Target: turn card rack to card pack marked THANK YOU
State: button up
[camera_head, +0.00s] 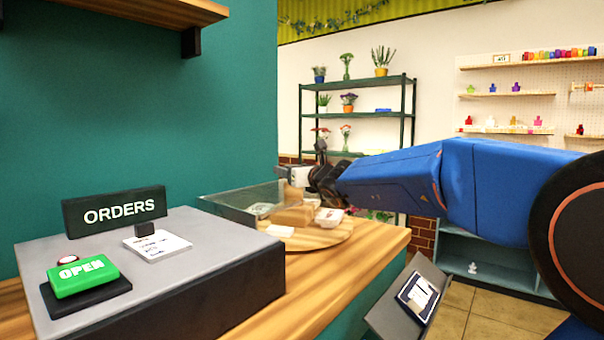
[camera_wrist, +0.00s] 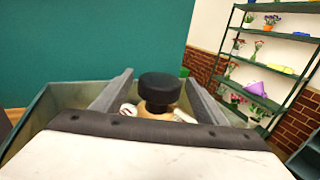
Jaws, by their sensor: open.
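The card rack (camera_head: 338,237) shows as a round wooden base on the counter, with blocky tan and white pieces on it; my gripper hides part of it. No THANK YOU marking can be read in either view. My gripper (camera_head: 292,176) is above the rack. In the wrist view my gripper (camera_wrist: 158,82) is open, one grey finger on each side of a round black knob (camera_wrist: 160,87) on a pale wooden part. Gaps show between the knob and both fingers. A white round item partly shows below, beside the left finger.
A clear-walled bin (camera_head: 235,207) stands left of the rack. A grey orders box (camera_head: 230,270) with an ORDERS sign (camera_head: 114,210) and a green OPEN sign (camera_head: 82,277) fills the near counter. A teal wall (camera_head: 150,110) rises behind. Shelves with flowers (camera_head: 358,117) stand farther back.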

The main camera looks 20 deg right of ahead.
jog(key=v, duration=1.7)
jog(key=shift+s, duration=0.1)
